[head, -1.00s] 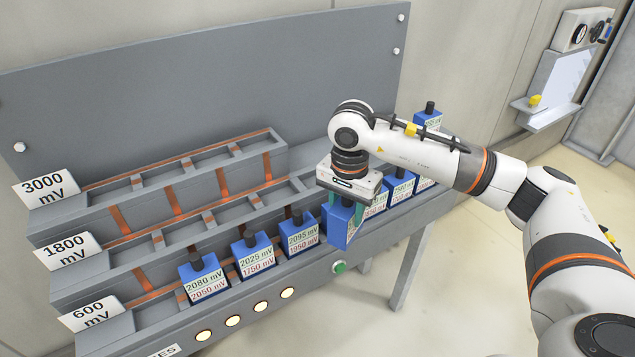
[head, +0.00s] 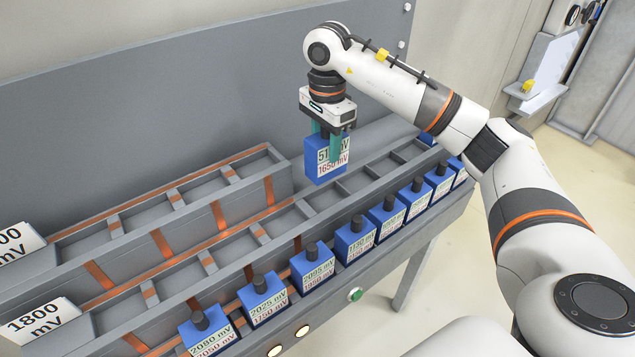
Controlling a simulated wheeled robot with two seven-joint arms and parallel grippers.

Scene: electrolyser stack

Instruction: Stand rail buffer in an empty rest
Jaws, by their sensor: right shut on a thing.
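My right gripper (head: 334,145) is shut on a blue block (head: 325,172), its fingers gripping the top. The block is upright, with a label reading 1650 mV in red below a partly covered upper line. It is held above the stepped rack (head: 190,250), just right of the upper step's end. Empty framed rests show in the middle step, including one (head: 320,192) below the block and another (head: 356,180) to its right. I cannot tell how high the block is above them. My left gripper is not in view.
A front row holds several labelled blue blocks with black knobs, among them 2095 mV (head: 312,269) and 2025 mV (head: 264,302). Signs (head: 42,322) stand at the left. A grey back panel (head: 150,90) rises behind. A green button (head: 355,295) is on the front edge.

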